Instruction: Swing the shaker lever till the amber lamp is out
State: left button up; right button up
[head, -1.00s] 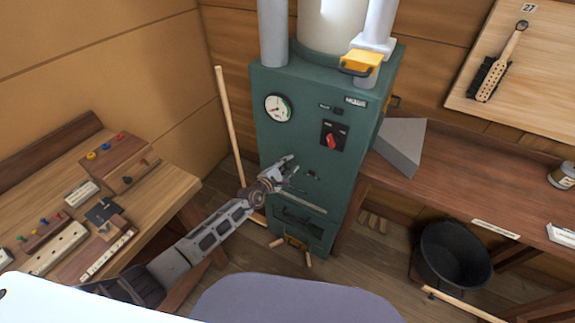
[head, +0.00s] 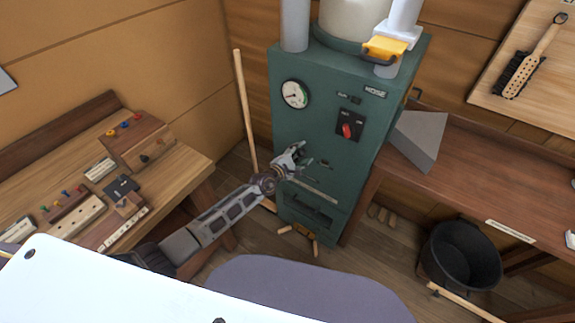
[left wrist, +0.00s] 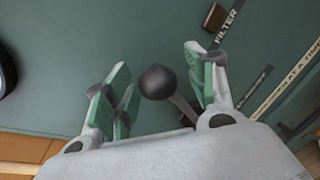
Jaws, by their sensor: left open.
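The shaker lever shows in the left wrist view as a dark rod with a round black knob (left wrist: 157,82). My left gripper (left wrist: 157,68) is open, with its green-padded fingers on either side of the knob. I cannot tell whether either finger touches it. In the head view my left gripper (head: 297,154) is at the front of the green cabinet (head: 300,125) and hides the lever. A small brown square (left wrist: 214,17) by the FILTER label shows no glow; I cannot tell if it is the amber lamp. My right gripper is not in view.
A gauge (head: 295,94) and a red switch (head: 347,130) are on the cabinet front. A wooden pole (head: 245,110) leans at its left. A workbench (head: 180,180) stands left, a brown bench (head: 470,170) right. A black bucket (head: 462,255) is on the floor.

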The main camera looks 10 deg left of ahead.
pick_arm(q)
jog(key=v, duration=1.1)
jog(key=shift+s, duration=0.3)
dwell(0.7)
